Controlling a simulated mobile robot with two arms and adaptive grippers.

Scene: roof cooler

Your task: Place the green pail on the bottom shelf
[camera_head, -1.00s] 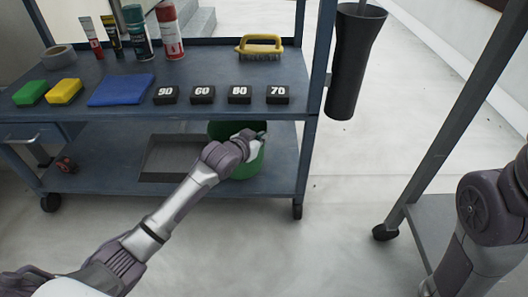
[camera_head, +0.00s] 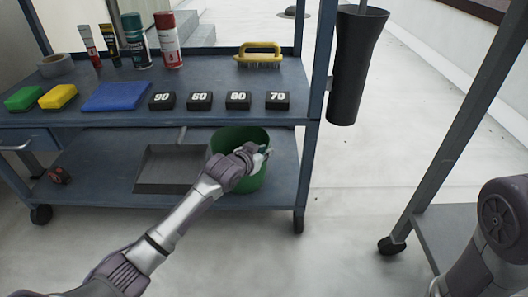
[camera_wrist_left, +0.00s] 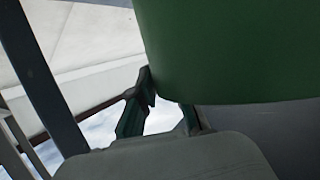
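The green pail (camera_head: 232,138) stands upright on the bottom shelf (camera_head: 103,182) of the blue-grey cart, right of a grey dustpan-like tray. My left gripper (camera_head: 263,153) is at the pail's upper right side. Its fingers look spread apart. In the left wrist view the pail (camera_wrist_left: 235,50) fills the upper right, and the left gripper (camera_wrist_left: 160,108) shows two fingers with a gap between them. One finger is at the pail's edge; the other's tip is hidden behind the pail. My right gripper is out of view; only part of my right arm shows.
The dustpan-like tray (camera_head: 170,167) lies left of the pail. The upper shelf (camera_head: 215,75) just above carries sponges, a blue cloth, numbered black blocks, a yellow brush (camera_head: 260,55) and bottles. A dark tube (camera_head: 352,70) hangs at the cart's right side. Floor is clear in front.

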